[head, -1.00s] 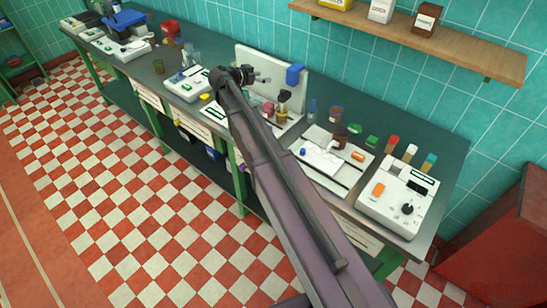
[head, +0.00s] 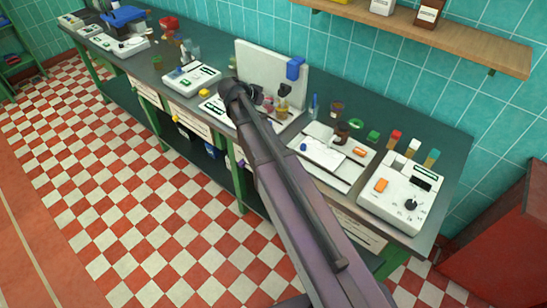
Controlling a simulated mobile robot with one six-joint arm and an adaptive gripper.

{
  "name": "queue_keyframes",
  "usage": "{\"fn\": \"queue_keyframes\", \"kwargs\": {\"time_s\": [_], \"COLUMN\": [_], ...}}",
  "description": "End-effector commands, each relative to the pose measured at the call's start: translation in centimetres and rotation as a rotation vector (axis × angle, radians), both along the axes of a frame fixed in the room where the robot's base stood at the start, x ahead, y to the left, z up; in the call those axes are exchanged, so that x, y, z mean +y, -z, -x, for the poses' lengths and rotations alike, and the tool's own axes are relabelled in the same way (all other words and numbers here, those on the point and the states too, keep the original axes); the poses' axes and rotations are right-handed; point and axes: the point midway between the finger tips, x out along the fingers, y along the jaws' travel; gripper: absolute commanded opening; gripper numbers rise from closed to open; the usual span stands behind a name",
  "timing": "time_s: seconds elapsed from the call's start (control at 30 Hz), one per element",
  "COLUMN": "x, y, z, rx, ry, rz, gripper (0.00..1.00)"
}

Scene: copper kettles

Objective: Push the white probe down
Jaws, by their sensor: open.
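I cannot pick out a white probe with certainty; it may be hidden behind my arm. A white station with an upright back panel (head: 262,62) and a blue block (head: 296,68) at its upper right stands at the middle of the bench. My gripper (head: 256,92) is in front of this panel, low over the station, and mostly hidden behind my own wrist. It is open, and I see nothing held in it. A small bottle with yellow contents (head: 282,108) stands on the station, just right of my gripper.
A white device with green buttons (head: 191,76) is left of the station. A flat white tray (head: 325,157) and a white device with a black knob (head: 402,193) are to the right. Coloured tubes (head: 413,148) stand behind. A wooden shelf (head: 470,52) hangs above.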

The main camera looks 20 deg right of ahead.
Motion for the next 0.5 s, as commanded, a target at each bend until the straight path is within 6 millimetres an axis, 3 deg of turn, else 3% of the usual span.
{"fn": "queue_keyframes", "kwargs": {"time_s": [0.5], "x": [0.1], "y": [5.2], "z": [5.6], "rx": [0.213], "ry": [-0.122], "rz": [-0.134], "gripper": [0.68]}}
